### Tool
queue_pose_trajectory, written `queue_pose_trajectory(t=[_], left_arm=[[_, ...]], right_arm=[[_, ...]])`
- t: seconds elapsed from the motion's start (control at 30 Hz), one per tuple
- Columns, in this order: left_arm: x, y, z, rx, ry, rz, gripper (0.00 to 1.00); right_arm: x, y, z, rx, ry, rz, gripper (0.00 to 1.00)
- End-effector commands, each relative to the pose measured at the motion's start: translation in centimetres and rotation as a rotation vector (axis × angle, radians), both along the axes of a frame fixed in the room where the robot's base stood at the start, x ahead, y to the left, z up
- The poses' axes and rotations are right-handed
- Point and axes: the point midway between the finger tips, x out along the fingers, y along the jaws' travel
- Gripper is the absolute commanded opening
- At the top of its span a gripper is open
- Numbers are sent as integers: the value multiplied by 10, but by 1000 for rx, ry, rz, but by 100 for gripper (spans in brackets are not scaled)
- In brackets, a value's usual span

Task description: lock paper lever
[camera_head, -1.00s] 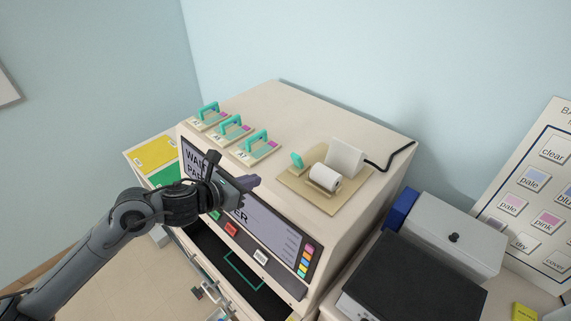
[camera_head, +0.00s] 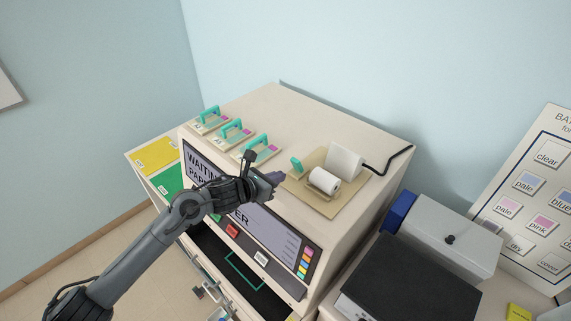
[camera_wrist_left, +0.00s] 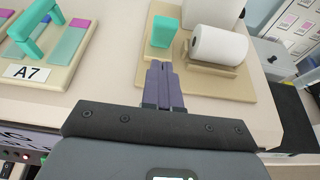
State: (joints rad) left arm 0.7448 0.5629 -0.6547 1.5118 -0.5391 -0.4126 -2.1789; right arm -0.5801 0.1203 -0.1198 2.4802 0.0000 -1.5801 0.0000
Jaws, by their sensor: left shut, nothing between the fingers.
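The teal paper lever (camera_head: 296,165) stands upright on the tan base plate (camera_head: 317,203) on top of the white machine. It also shows in the left wrist view (camera_wrist_left: 162,32), just beyond my fingertips and slightly left of the paper roll. The white paper roll (camera_head: 324,180) lies in its holder on the plate, with a white block behind it. My left gripper (camera_head: 279,177) is shut and empty, its purple fingers close to the plate's left edge. In the left wrist view the fingers (camera_wrist_left: 161,70) point toward the lever; whether they touch it I cannot tell. My right gripper is not in view.
Several slide holders with teal handles (camera_head: 231,131) stand left of the plate, the A7 one (camera_wrist_left: 40,60) nearest. A black cable (camera_head: 388,164) runs behind the plate. A grey box (camera_head: 450,240) stands at right.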

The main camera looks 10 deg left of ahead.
Motion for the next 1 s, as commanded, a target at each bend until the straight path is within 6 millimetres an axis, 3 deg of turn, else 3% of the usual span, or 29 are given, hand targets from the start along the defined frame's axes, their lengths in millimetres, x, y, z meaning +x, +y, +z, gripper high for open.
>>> queue_pose_trajectory(t=[0.07, 0.3, 1.0], left_arm=[[10, -7, 9, -3, -1, 0, 0], [28, -17, 15, -2, 0, -1, 0], [34, -19, 19, 12, 19, 1, 0]], right_arm=[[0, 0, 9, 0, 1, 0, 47], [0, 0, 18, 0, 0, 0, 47], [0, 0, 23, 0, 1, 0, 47]])
